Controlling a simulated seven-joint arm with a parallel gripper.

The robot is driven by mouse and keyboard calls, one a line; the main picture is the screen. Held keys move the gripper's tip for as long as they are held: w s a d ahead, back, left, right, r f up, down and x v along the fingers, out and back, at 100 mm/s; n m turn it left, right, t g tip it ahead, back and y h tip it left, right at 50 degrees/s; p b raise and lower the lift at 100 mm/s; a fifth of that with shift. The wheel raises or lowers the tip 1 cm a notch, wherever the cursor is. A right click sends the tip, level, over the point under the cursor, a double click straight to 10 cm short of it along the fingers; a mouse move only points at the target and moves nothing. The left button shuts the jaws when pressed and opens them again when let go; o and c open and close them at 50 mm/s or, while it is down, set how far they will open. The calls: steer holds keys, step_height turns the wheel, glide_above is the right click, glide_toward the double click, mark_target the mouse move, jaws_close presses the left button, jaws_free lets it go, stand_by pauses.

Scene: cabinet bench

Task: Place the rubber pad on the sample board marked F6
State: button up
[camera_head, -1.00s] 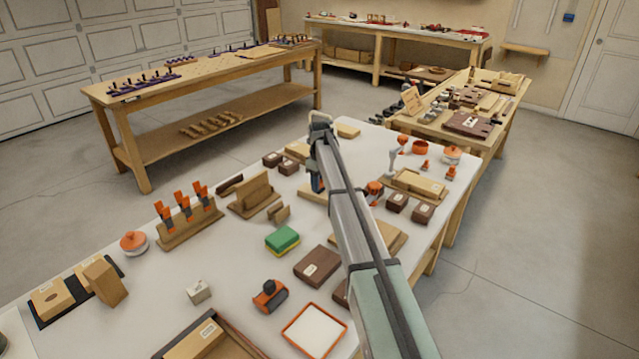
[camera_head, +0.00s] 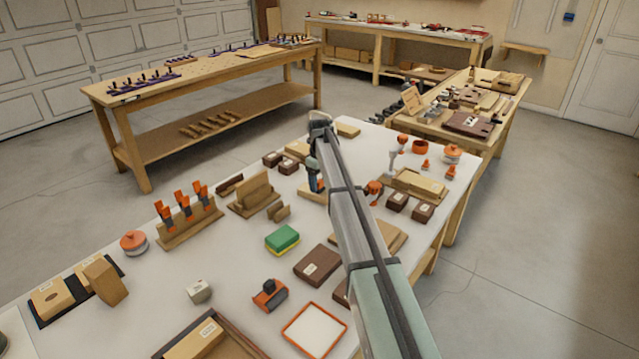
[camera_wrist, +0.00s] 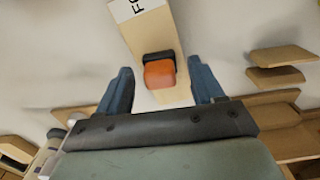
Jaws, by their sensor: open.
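A pale wooden board (camera_wrist: 148,32) lies under my gripper in the wrist view. Its white label shows an "F" and part of a second character, cut off at the frame's top edge. An orange block with a black part (camera_wrist: 159,71) sits on this board; it may be the rubber pad, but I cannot tell for sure. My gripper (camera_wrist: 161,84) is open, with one blue finger on each side of the orange block and visible gaps between. In the head view my gripper (camera_head: 316,184) is low over the white bench, partly hidden by my arm.
On the white bench (camera_head: 228,262) are a green and yellow sponge (camera_head: 282,238), a dark labelled block (camera_head: 317,265), an orange and black tool (camera_head: 270,295), an orange-rimmed tray (camera_head: 290,331) and a clamp rack (camera_head: 190,224). Wooden pieces (camera_wrist: 281,57) stand right of my gripper.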

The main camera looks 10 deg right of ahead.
mark_target(320, 181)
step_height(320, 181, up, 12)
steer(key=shift+f, duration=0.2)
